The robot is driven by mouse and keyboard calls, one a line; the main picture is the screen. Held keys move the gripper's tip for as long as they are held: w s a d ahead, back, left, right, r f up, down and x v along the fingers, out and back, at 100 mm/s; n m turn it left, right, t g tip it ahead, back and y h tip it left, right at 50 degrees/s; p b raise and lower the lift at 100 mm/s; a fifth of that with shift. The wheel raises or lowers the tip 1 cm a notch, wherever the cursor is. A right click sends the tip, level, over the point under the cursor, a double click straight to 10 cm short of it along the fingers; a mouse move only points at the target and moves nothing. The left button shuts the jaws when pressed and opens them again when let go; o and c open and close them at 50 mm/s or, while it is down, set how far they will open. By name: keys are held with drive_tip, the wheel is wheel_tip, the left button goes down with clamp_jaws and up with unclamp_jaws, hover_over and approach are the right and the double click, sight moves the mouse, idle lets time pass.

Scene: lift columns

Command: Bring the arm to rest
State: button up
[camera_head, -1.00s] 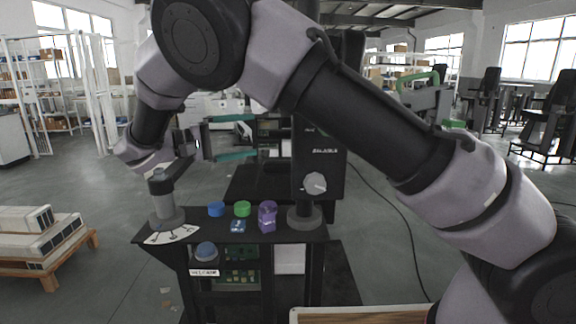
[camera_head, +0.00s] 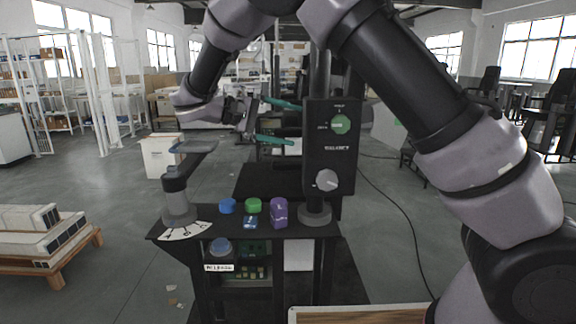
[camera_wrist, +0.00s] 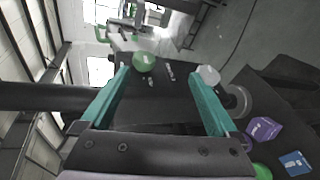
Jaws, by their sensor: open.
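My gripper (camera_head: 282,121) is open, its two teal fingers spread one above the other, left of the black control box in the head view. In the wrist view my gripper (camera_wrist: 160,75) has nothing between its fingers. The black box's green knob (camera_head: 340,124) shows beyond the left fingertip in the wrist view (camera_wrist: 144,62). My arm is raised and bent, crossing the upper right of the head view. Its upper bend is cut off by the top edge.
A black bench (camera_head: 246,229) carries a grey post with a lever (camera_head: 176,190), a blue cap (camera_head: 227,206), a green cap (camera_head: 253,205), a purple block (camera_head: 279,213) and the black box (camera_head: 331,150) with a pale knob (camera_head: 327,180). A pallet (camera_head: 50,262) stands left.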

drive_tip(key=s+d+r+m+g+y, duration=0.15)
drive_tip(key=d+y, duration=0.25)
drive_tip(key=d, duration=0.6)
drive_tip(key=s+d+r+m+g+y, duration=0.1)
drive_tip(key=s+d+g+y, duration=0.3)
drive_tip(key=d, duration=0.5)
drive_tip(key=s+d+r+m+t+y, duration=0.2)
drive_tip(key=s+d+m+t+y, duration=0.1)
drive_tip(key=s+t+y, duration=0.1)
drive_tip(key=s+d+r+m+t+y, duration=0.2)
drive_tip(key=s+d+m+t+y, duration=0.1)
drive_tip(key=s, duration=0.4)
drive_tip(key=shift+s+r+t+y, duration=0.3)
drive_tip(key=shift+t+y, duration=0.4)
drive_tip(key=shift+t, duration=0.35)
